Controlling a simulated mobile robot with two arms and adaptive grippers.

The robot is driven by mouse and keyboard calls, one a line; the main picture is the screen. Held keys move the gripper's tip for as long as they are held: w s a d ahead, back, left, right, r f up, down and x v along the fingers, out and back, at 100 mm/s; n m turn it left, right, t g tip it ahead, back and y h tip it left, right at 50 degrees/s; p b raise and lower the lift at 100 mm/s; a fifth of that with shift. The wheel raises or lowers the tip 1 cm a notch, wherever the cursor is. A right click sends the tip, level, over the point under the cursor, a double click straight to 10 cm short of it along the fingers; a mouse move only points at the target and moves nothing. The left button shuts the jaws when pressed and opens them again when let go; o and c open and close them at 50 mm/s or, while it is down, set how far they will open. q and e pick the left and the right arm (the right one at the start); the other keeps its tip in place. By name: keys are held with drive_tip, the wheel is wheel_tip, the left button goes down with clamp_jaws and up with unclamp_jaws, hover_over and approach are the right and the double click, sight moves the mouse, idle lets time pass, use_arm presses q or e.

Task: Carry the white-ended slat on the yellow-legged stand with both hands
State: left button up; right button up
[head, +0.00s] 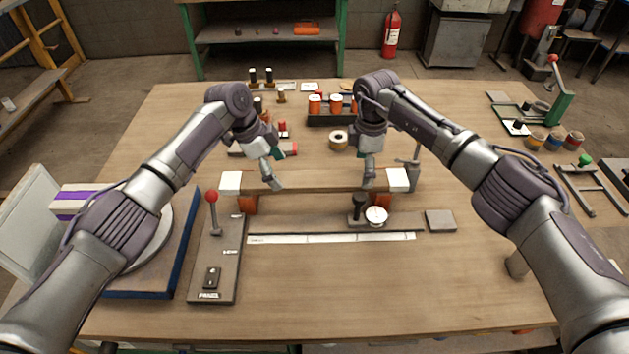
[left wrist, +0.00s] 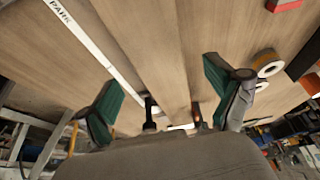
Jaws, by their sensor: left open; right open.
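The wooden slat (head: 320,181) with white blocks at both ends lies level across the stand in the middle of the table. The stand's legs (head: 248,204) look orange. My left gripper (head: 272,178) is open and points down at the slat, just inside its left white end (head: 230,182). In the left wrist view the green-padded fingers (left wrist: 162,95) are apart, with the slat (left wrist: 145,45) running between them. My right gripper (head: 368,174) is open at the slat, just inside its right white end (head: 398,180). Whether the fingers touch the slat is unclear.
In front lie a white ruler strip (head: 330,238), a dial gauge (head: 376,215) and a red-knobbed lever plate (head: 216,265). Behind are a rack of orange spools (head: 332,120) and a tape roll (head: 338,140).

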use_arm(q)
drive_tip(key=shift+x, duration=1.4)
use_arm(e)
drive_tip(key=shift+f, duration=1.4)
use_arm(q)
drive_tip(key=c, duration=1.5)
use_arm(e)
drive_tip(key=c, duration=1.5)
